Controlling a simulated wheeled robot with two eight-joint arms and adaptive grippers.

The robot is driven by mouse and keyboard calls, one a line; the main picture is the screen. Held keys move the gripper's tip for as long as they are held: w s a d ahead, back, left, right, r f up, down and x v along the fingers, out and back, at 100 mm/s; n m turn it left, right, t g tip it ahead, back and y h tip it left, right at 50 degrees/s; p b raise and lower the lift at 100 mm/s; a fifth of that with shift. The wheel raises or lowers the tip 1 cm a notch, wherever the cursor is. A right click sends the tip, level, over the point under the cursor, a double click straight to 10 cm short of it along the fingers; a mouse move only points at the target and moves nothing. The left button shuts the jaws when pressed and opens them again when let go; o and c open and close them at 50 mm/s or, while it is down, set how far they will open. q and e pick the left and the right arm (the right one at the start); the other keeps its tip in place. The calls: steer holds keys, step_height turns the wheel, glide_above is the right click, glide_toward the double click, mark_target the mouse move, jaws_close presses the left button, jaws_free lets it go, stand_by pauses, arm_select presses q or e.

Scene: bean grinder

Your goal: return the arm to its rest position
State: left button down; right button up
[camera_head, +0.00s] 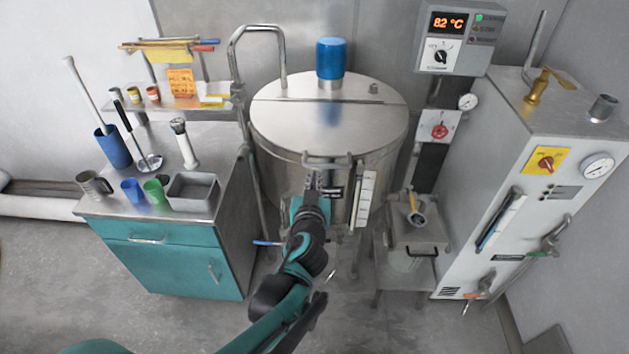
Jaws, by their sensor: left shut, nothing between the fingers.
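My left arm comes in from the bottom left and reaches up towards the front of the large steel tank (329,120). My left gripper (311,183) is shut and empty, just below the handle bar at the tank lid's front edge. I cannot tell whether it touches the tank. The lid is down and carries a blue motor cap (331,58) on top. My right gripper is not in view.
A teal cabinet (172,262) with cups, a steel tray (194,193) and tools stands at the left. A lidded bin (415,236) on a low stand and a grey machine cabinet (535,180) stand at the right.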

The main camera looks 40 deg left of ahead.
arm_select(q)
steer(key=shift+s+d, duration=0.15)
steer(key=shift+s, duration=0.1)
steer(key=shift+f, duration=0.1)
steer(key=s+d+f+m+g+h, duration=0.2)
steer(key=s+d+f+m+h, duration=0.1)
steer(key=d, duration=0.8)
steer(key=s+d+f+m+g+h, duration=0.3)
steer(key=d+h, duration=0.3)
steer(key=d, duration=0.5)
steer(key=shift+s+d+m+h, duration=0.25)
steer(key=shift+s+m+h, duration=0.1)
steer(key=shift+m, duration=0.35)
steer(key=shift+f, duration=0.1)
